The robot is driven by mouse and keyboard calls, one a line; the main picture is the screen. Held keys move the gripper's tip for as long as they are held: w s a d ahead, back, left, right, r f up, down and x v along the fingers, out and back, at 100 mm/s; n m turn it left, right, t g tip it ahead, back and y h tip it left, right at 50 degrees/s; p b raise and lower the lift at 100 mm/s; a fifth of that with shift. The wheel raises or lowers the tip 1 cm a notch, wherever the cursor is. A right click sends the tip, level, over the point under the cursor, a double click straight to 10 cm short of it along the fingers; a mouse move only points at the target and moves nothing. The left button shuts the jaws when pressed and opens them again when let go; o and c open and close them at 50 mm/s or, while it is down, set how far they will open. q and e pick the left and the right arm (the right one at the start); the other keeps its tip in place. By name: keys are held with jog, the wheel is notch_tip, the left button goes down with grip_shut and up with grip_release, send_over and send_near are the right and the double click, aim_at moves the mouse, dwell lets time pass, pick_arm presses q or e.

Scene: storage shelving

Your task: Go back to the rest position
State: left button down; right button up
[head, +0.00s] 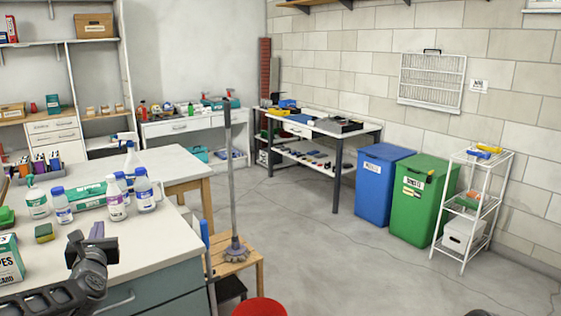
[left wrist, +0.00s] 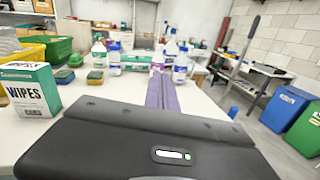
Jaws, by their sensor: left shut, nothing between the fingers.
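My left gripper (head: 97,230) shows at the lower left of the head view, above the front part of the white-topped counter (head: 160,232). Its dark wrist and arm come in from the left edge. In the left wrist view, its two purple fingers (left wrist: 161,92) lie side by side, shut and empty, pointing toward the bottles. It is apart from the bottles and the wipes box.
A wipes box (head: 9,262), a sponge (head: 44,232) and several bottles (head: 147,194) stand on the counter. A mop (head: 231,180) stands beside it, with a red bucket (head: 260,307) below. Blue (head: 378,187) and green (head: 418,205) bins line the wall. The middle floor is clear.

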pick_arm(q)
jog(key=s+d+f+m+g+h+b, duration=0.1)
jog(key=s+d+f+m+g+h, duration=0.15)
jog(key=d+f+m, duration=0.65)
jog(key=s+d+f+m+g+h+b, duration=0.1)
jog(key=s+d+f+m+h, duration=0.15)
jog(key=f+m, duration=0.7)
jog(key=s+d+f+m+g+h+b, duration=0.1)
jog(key=s+d+f+m+g+h, duration=0.3)
jog(key=f, duration=1)
jog(key=s+d+f+m+g+h+b, duration=0.1)
jog(key=s+d+f+m+g+b, duration=0.1)
jog(key=s+d+f+m, duration=0.8)
jog(key=s+d+f+m+g+h+b, duration=0.1)
jog(key=s+d+f+m+g+b, duration=0.1)
jog(key=s+d+f, duration=0.4)
jog(key=s+d+f+m+g+b, duration=0.1)
jog(key=s+d+f+g, duration=0.15)
jog(key=s+f, duration=0.45)
jog(key=s+d+f+m+g+h+b, duration=0.1)
jog(key=s+d+f+m+g+b, duration=0.15)
jog(key=s+d, duration=0.45)
notch_tip(320, 180, up, 15)
jog(key=s+a+p, duration=0.1)
jog(key=s+p, duration=0.1)
jog(key=p, duration=1.4)
jog(key=shift+r+t, duration=0.15)
jog(key=shift+t, duration=0.3)
jog(key=shift+a, duration=0.1)
